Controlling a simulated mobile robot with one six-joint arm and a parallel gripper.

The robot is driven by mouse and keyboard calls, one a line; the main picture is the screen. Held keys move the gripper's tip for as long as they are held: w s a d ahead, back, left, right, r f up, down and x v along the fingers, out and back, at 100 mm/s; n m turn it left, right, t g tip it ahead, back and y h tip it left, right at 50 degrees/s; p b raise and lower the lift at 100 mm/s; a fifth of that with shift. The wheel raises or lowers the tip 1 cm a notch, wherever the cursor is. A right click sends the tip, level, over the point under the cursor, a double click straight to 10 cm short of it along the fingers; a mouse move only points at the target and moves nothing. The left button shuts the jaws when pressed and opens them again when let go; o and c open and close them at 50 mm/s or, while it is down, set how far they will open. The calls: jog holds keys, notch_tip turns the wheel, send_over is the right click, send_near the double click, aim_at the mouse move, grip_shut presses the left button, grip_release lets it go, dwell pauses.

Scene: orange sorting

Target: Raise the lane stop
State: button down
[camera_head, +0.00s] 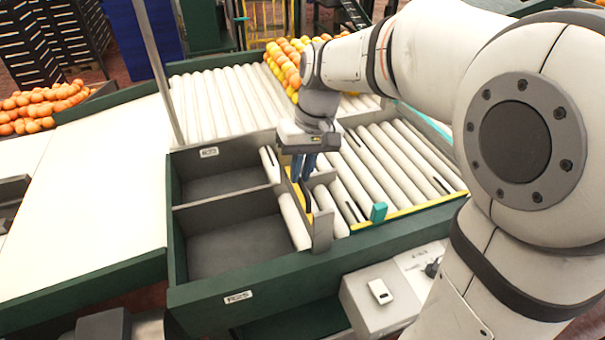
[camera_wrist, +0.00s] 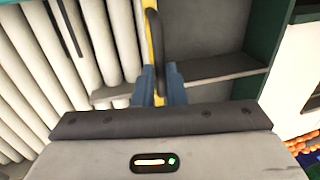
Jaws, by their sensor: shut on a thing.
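The lane stop (camera_head: 291,187) is a narrow bar with a yellow edge, standing across the end of the roller lane beside two grey bins. Its yellow edge also shows in the wrist view (camera_wrist: 159,36). A black loop handle (camera_wrist: 151,30) is on it. My gripper (camera_head: 303,176) points down over the lane stop, with its blue fingers closed around the handle. In the wrist view, my gripper's fingers (camera_wrist: 158,88) sit on both sides of the handle's near end, which they partly hide. I cannot tell how high the bar stands above the rollers.
Grey bins (camera_head: 240,245) lie left of the stop, framed by a green wall (camera_head: 245,283). The rollers (camera_head: 385,160) to the right are bare near the stop. Oranges (camera_head: 285,62) rest farther up the lane. A teal block (camera_head: 378,212) sits on the lane's front edge.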

notch_tip(320, 180, up, 4)
jog(key=shift+r+p, duration=0.1)
jog(key=shift+p, duration=0.6)
jog(key=c, duration=1.5)
grip_release()
jog(key=r, duration=0.2)
jog(key=d+r+b, duration=0.1)
jog(key=r, duration=0.4)
jog(key=shift+w+d+r, duration=0.2)
jog(key=shift+d, duration=0.05)
jog(key=s+d+f+m+t+b, duration=0.1)
jog(key=s+d+f, duration=0.2)
jog(key=s+f, duration=0.1)
jog(key=s+d+f+m+t+h+b, duration=0.1)
jog(key=s+d+f, duration=0.3)
jog(key=s+f, duration=0.1)
jog(key=s+d+f+m+t+h+b, duration=0.1)
jog(key=s+d+f+t+b, duration=0.1)
jog(key=s+f, duration=0.3)
jog(key=shift+d+f, duration=0.7)
jog(key=shift+d, duration=0.2)
